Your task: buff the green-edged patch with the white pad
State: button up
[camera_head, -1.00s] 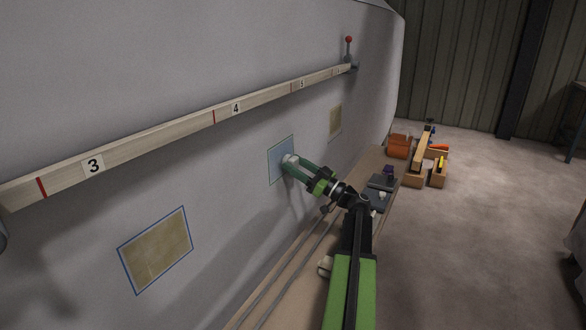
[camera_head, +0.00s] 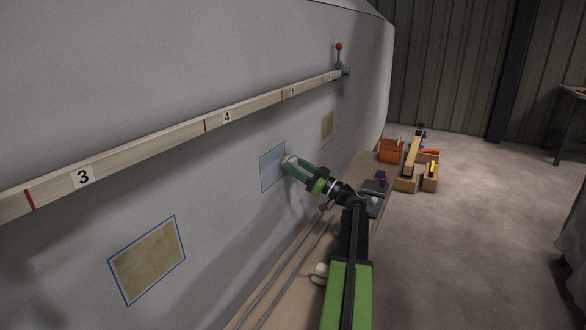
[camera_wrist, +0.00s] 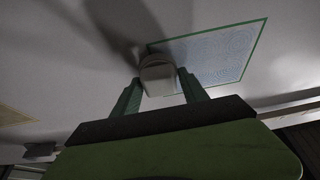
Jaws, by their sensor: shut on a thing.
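The green-edged patch (camera_head: 271,168) is on the grey hull wall below the numbered strip; its face looks pale blue. It also shows in the wrist view (camera_wrist: 222,55), with a fine swirl pattern inside a green border. My gripper (camera_head: 294,163) is shut on the white pad (camera_head: 289,160). In the wrist view the pad (camera_wrist: 157,75) sits between the green fingers, at a corner of the patch. The pad is at or very near the wall; I cannot tell whether it touches. The gripper hides part of the patch's right side in the head view.
A blue-edged tan patch (camera_head: 147,260) is nearer left, and another tan patch (camera_head: 327,127) is farther right. A numbered wooden strip (camera_head: 198,127) runs along the hull above. A bench (camera_head: 297,262) below holds rails and small items. Open floor (camera_head: 480,230) lies right.

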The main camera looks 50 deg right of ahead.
notch_tip(320, 180, up, 2)
jog(key=shift+p, duration=0.75)
jog(key=shift+s+a+f, duration=0.1)
jog(key=shift+s+a, duration=0.05)
jog(key=shift+a, duration=0.5)
jog(key=shift+s+a+f, duration=0.1)
jog(key=shift+s+a, duration=0.05)
jog(key=shift+a, duration=0.5)
jog(key=shift+s+a+r, duration=0.1)
jog(key=shift+s+a, duration=0.35)
jog(key=shift+a, duration=1.45)
jog(key=shift+s+a, duration=0.5)
jog(key=shift+a, duration=1.45)
jog(key=shift+s+a+r, duration=0.1)
jog(key=shift+s+a, duration=0.35)
jog(key=shift+a, duration=1.45)
jog(key=shift+r+p, duration=1.05)
jog(key=shift+f, duration=0.1)
